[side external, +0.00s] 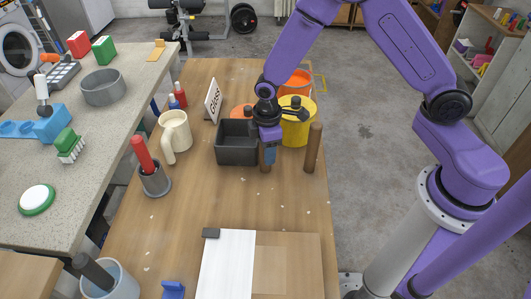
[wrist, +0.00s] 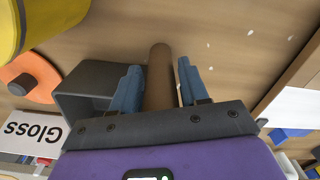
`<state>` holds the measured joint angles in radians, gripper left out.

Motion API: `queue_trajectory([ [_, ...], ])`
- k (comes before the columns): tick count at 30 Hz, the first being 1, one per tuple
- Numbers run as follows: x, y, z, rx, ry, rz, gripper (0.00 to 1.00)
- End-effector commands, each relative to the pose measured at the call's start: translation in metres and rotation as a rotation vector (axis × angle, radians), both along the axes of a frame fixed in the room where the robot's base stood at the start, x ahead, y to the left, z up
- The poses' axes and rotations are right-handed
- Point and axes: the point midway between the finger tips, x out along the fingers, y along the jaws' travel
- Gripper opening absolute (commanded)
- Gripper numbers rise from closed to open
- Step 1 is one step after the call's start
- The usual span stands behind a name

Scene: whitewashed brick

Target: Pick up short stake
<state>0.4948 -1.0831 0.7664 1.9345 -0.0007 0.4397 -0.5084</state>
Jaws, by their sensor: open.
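In the wrist view the stake (wrist: 158,85) lies between my two blue fingers. My gripper (side external: 269,154) is open, with its fingers (wrist: 159,68) on either side of the stake and a visible gap on the right side. Whether the left finger touches it cannot be told.
The dark grey box (side external: 237,157) is close beside the gripper, with a yellow bucket (side external: 296,132) behind. A "Gloss" sign (side external: 213,99), a cream mug (side external: 175,131) and a grey holder with a red-handled tool (side external: 155,180) stand left. The table in front is clear up to a white board (side external: 228,262).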

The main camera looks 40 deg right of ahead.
Motion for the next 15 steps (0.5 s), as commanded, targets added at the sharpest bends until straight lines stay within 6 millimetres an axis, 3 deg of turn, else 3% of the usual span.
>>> queue_trajectory([
  [1, 0.0001, 0.0000, 0.0001, 0.000, 0.000, 0.000, 0.44],
  [5, 0.0000, -0.0001, 0.0002, 0.000, 0.000, 0.000, 0.02],
  [15, 0.0001, 0.0000, 0.0013, 0.000, 0.000, 0.000, 0.02],
])
